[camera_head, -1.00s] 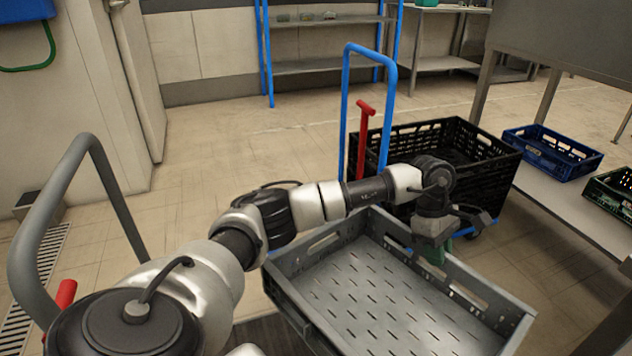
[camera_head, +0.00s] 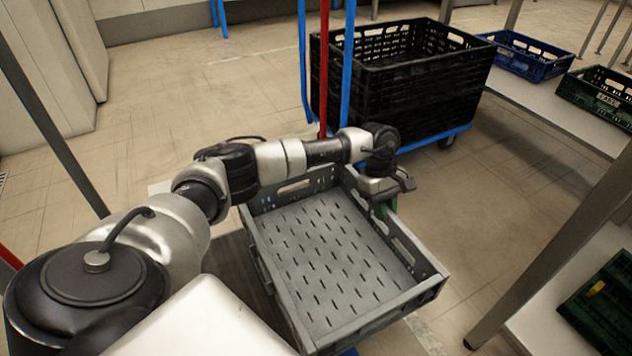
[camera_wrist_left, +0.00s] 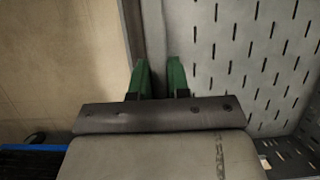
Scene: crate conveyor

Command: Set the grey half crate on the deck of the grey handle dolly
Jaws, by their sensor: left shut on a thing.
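The grey half crate (camera_head: 335,255), shallow with a slotted floor, is empty and slightly turned in the head view. My left gripper (camera_head: 384,207) is shut on the crate's right-hand wall. In the left wrist view its green fingers (camera_wrist_left: 160,78) straddle the wall's rim, with the slotted floor (camera_wrist_left: 245,60) to the right. The grey handle (camera_head: 50,120) of the dolly rises at the left edge. A dark flat surface, perhaps its deck (camera_head: 232,265), shows left of the crate; the crate hides the rest. I cannot tell whether they touch. My right gripper is out of view.
A black crate (camera_head: 405,85) stands on a blue-handled dolly (camera_head: 430,143) beyond the grey crate. A blue crate (camera_head: 525,55) and a green crate (camera_head: 600,95) sit on a bench at the right. Another green crate (camera_head: 605,305) is lower right. Open floor (camera_head: 140,110) lies at the upper left.

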